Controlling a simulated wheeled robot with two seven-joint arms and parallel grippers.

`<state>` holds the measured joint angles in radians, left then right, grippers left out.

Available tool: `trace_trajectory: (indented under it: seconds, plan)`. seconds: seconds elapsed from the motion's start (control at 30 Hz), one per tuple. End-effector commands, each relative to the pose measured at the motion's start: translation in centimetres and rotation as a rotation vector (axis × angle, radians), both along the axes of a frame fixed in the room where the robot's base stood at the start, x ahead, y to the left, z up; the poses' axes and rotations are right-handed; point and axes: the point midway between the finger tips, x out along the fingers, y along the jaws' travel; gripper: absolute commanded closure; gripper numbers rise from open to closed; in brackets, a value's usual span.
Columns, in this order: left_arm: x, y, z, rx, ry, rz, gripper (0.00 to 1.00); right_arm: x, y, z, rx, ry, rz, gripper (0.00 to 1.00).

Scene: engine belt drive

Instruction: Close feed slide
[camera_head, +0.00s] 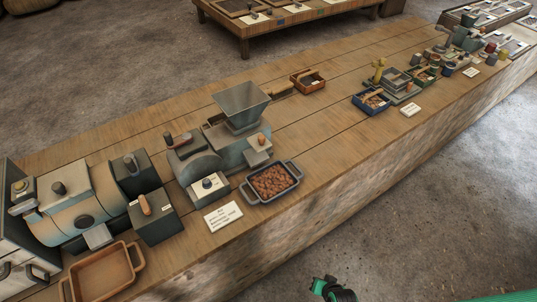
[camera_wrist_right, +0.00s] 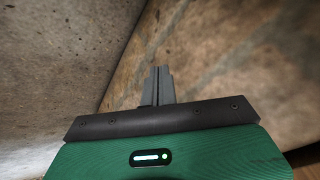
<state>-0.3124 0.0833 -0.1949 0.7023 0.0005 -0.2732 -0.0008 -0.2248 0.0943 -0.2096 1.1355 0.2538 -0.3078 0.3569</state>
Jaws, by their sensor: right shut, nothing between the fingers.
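A grinder-like machine (camera_head: 226,152) with a flared metal hopper (camera_head: 241,103) stands mid-counter in the head view. A bar with a wooden handle (camera_head: 282,90) shows just right of the hopper; I cannot tell whether it is the feed slide or how far it is out. My right gripper (camera_wrist_right: 158,72) is shut and empty in the right wrist view, with a rough stone or wood surface beyond it. A green and black part of my arm shows at the bottom of the head view, off the counter's front and well apart from the machine. My left gripper is out of view.
A dark tray of brown pieces (camera_head: 273,183) sits before the machine, beside a white label card (camera_head: 223,216). A roaster-like machine (camera_head: 80,205) and an empty wooden tray (camera_head: 103,275) stand left. A small wooden box (camera_head: 308,81) lies behind.

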Motion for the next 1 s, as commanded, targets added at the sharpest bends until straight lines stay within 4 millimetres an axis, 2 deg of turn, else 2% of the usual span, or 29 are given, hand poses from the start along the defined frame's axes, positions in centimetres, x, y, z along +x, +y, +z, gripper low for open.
trace_trajectory:
  seconds: [0.03, 0.1, 0.17, 0.2, 0.27, 0.3, 0.4, 0.5, 0.6, 0.7, 0.83, 1.0]
  plan:
    - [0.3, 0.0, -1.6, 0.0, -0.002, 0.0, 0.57, 3.6, 0.9, 1.6, 0.067, -0.062, -0.049, 1.0]
    - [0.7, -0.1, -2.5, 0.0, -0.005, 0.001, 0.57, 7.6, 2.1, 5.1, 0.17, -0.133, -0.115, 1.0]
    - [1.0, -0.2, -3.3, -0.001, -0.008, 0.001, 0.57, 10.6, 3.2, 8.4, 0.263, -0.188, -0.163, 1.0]
    - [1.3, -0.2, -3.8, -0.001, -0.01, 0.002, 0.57, 12.4, 3.8, 10.8, 0.327, -0.224, -0.19, 1.0]
    - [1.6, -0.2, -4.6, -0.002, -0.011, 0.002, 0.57, 14.7, 4.8, 14.4, 0.427, -0.275, -0.225, 1.0]
    - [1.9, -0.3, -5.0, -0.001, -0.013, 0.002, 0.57, 15.9, 5.4, 16.9, 0.494, -0.304, -0.243, 1.0]
    - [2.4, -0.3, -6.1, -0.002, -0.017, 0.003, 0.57, 18.1, 6.7, 22.9, 0.654, -0.365, -0.272, 1.0]
    - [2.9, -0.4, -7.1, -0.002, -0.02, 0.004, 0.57, 19.1, 7.9, 28.6, 0.806, -0.411, -0.282, 1.0]
    - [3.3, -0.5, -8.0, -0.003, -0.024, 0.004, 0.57, 19.2, 8.8, 33.9, 0.947, -0.445, -0.274, 1.0]
    - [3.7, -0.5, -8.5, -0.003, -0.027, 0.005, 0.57, 18.7, 9.4, 38.0, 1.056, -0.462, -0.261, 1.0]
    - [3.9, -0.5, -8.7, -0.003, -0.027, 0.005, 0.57, 18.2, 9.9, 40.9, 1.129, -0.468, -0.247, 1.0]
    - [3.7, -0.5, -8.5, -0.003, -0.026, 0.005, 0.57, 18.8, 10.5, 41.7, 1.148, -0.467, -0.245, 1.0]
